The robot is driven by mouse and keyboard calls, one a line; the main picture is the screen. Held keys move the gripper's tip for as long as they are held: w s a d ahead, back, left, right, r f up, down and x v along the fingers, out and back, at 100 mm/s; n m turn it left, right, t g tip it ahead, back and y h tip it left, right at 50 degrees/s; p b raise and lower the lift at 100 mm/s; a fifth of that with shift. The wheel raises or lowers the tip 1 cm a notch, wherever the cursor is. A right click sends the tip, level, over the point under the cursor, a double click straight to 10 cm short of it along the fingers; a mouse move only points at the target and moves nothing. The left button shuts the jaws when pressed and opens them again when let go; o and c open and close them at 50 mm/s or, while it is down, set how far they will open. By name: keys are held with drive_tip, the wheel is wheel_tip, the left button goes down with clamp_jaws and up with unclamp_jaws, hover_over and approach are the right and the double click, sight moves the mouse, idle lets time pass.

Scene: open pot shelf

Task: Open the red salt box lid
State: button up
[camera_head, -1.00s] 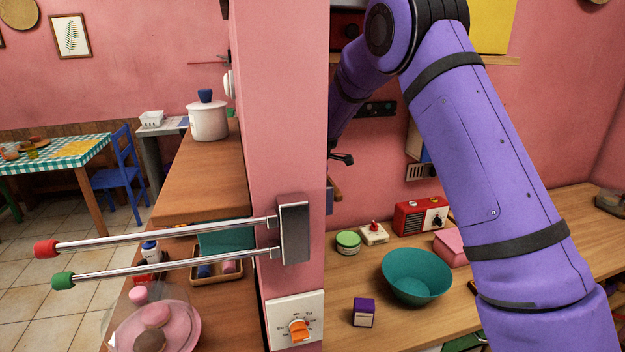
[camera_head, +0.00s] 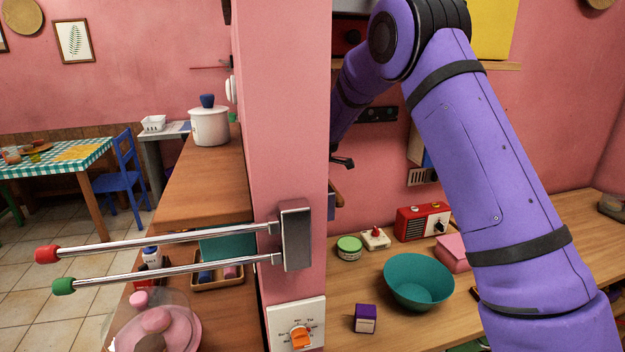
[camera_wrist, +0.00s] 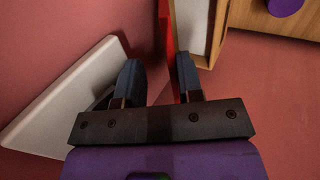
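My gripper (camera_wrist: 158,78) is open in the wrist view, its two dark fingers apart with nothing held between them. A narrow red strip (camera_wrist: 167,28) lies just beyond the fingertips, beside a wood-edged white panel (camera_wrist: 190,25). It may be the edge of the red salt box lid, but I cannot tell for sure. I cannot tell whether a finger touches it. In the head view a dark tip of my gripper (camera_head: 343,163) shows beside the pink pillar, which hides the rest. No salt box is clearly visible in the head view.
A white slab (camera_wrist: 60,95) stands left of my fingers in the wrist view. The pink pillar (camera_head: 285,120) carries two metal rods (camera_head: 170,240). A teal bowl (camera_head: 418,283), red radio (camera_head: 424,222) and purple box (camera_head: 365,318) stand on the wooden counter (camera_head: 340,290) below my arm.

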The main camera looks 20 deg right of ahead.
drive_tip(key=shift+r, duration=0.1)
drive_tip(key=v, duration=1)
drive_tip(key=shift+s+r, duration=0.2)
